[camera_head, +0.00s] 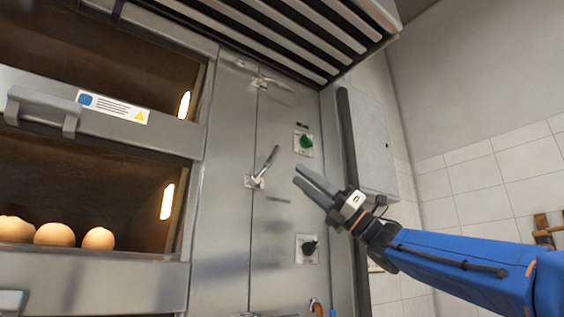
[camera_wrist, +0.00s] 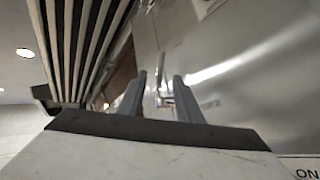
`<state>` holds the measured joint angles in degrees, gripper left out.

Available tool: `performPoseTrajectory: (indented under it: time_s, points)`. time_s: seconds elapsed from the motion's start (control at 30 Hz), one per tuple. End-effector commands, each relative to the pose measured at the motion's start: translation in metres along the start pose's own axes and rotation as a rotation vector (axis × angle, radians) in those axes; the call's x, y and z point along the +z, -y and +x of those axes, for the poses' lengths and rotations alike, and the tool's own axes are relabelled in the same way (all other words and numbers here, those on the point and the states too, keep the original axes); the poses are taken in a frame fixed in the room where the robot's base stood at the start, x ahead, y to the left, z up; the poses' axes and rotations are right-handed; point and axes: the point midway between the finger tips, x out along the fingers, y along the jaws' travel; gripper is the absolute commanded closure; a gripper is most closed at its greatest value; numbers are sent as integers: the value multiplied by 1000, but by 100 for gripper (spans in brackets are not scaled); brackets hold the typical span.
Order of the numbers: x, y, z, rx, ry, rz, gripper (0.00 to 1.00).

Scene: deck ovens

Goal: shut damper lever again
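A metal lever (camera_head: 268,161) on a small plate sits on the steel oven panel, tilted up and to the right in the head view. A second lever (camera_head: 272,83) is higher on the same panel, with its handle lying nearly level to the right. My gripper (camera_head: 297,174) is just right of the tilted lever, its fingers pointing left toward it. In the wrist view my gripper (camera_wrist: 159,77) is open with its fingers apart. A lever (camera_wrist: 162,72) shows in the gap between them, beyond the fingertips. No contact is visible.
A green knob (camera_head: 306,142) and a black knob (camera_head: 308,247) are on the panel near my gripper. A slatted hood (camera_head: 290,35) overhangs above. A grey box (camera_head: 372,145) is behind my gripper. Oven decks with a handle (camera_head: 40,110) and round loaves (camera_head: 54,235) are left.

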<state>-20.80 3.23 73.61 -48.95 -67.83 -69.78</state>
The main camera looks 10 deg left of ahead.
Motion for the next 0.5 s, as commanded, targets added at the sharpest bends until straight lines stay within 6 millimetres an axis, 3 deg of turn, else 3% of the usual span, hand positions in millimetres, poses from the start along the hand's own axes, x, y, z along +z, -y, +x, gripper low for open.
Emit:
performPoseTrajectory:
  time_s: [0.3, 0.5]
  points:
    - [-1, 0, 54, 1, 0, 1, 67]
    - [0, 1, 75, 0, 0, 0, 67]
